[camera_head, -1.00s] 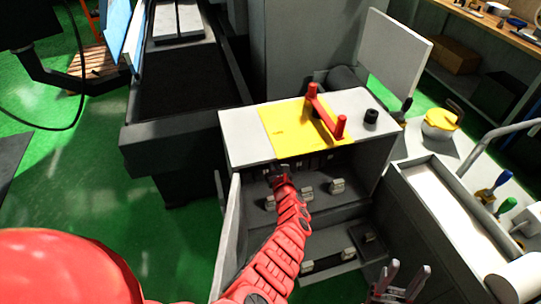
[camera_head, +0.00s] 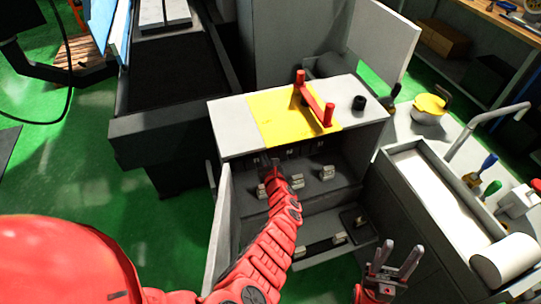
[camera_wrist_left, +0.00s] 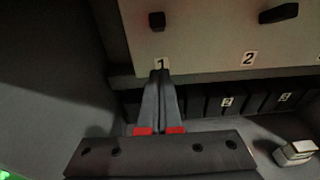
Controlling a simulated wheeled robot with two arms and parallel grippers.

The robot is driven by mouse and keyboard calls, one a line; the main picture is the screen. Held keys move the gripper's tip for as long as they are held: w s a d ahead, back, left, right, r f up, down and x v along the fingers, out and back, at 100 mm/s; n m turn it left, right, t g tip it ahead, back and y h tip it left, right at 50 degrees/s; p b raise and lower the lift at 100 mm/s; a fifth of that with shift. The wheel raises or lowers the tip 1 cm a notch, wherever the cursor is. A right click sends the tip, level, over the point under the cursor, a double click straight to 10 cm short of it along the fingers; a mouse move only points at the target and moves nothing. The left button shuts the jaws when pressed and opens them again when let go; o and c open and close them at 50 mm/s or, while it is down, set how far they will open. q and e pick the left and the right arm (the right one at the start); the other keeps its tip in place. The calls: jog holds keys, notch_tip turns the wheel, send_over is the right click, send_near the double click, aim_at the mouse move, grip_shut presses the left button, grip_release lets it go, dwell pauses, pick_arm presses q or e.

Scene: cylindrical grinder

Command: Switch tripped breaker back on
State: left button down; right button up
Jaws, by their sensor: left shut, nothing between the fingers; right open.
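My left gripper (camera_head: 268,163) reaches into the open grey cabinet (camera_head: 230,135), just under its top edge. In the left wrist view its fingers (camera_wrist_left: 160,75) are shut and empty, tips just under the label 1 on a pale panel (camera_wrist_left: 205,45). Above label 1 is a short black knob (camera_wrist_left: 157,20); above label 2 a longer black handle (camera_wrist_left: 279,13) points sideways. Below the panel is a row of dark numbered blocks (camera_wrist_left: 225,101). I cannot tell which breaker is tripped. My right gripper (camera_head: 401,258) is open and empty, outside the cabinet at lower right.
Inside are small pale blocks (camera_head: 327,172). An open door (camera_head: 222,220) stands left of my left arm. A sink-like trough (camera_head: 425,175) is at right.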

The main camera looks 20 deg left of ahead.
pick_arm(q)
jog(key=s+d+r+p, duration=0.4)
jog(key=s+r+p, duration=0.2)
jog(key=p, duration=0.2)
jog(key=shift+r, duration=0.35)
jog(key=shift+d, duration=0.15)
jog(key=shift+s, duration=0.1)
